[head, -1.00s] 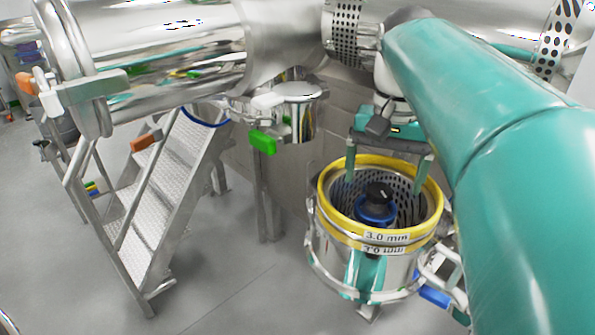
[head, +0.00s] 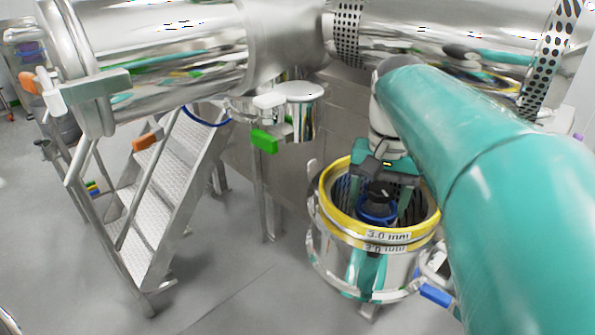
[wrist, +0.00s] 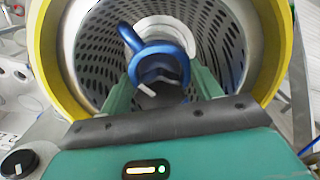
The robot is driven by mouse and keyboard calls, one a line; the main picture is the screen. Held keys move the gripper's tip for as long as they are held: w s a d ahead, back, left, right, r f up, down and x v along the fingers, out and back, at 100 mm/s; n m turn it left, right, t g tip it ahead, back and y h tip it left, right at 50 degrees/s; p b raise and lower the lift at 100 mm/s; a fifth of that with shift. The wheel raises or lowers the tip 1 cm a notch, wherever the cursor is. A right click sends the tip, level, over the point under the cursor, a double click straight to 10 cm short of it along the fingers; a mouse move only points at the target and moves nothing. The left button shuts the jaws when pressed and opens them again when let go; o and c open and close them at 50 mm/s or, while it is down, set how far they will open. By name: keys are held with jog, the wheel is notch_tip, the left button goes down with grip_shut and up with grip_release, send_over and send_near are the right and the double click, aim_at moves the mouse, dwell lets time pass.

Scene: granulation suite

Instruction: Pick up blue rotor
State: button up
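The blue rotor (head: 374,213), with a black knob on top, sits upright inside a perforated metal basket with a yellow rim (head: 340,218). My gripper (head: 379,200) reaches down into the basket from above, with its teal fingers on either side of the rotor. In the wrist view, the blue rotor (wrist: 160,50) shows as curved blue parts beyond and between the fingertips of my gripper (wrist: 163,88). The fingers are apart, and I see no clear contact with the rotor. The rotor's lower part is hidden by the basket wall.
The basket sits in a round metal housing (head: 350,268) labelled 3.0 mm, with a blue-gripped handle (head: 435,295) at right. Metal steps (head: 165,190) stand at left. A large steel vessel (head: 160,50) and a green-handled valve (head: 264,141) are nearby. The grey floor is clear.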

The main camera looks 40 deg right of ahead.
jog(key=shift+c, duration=1.1)
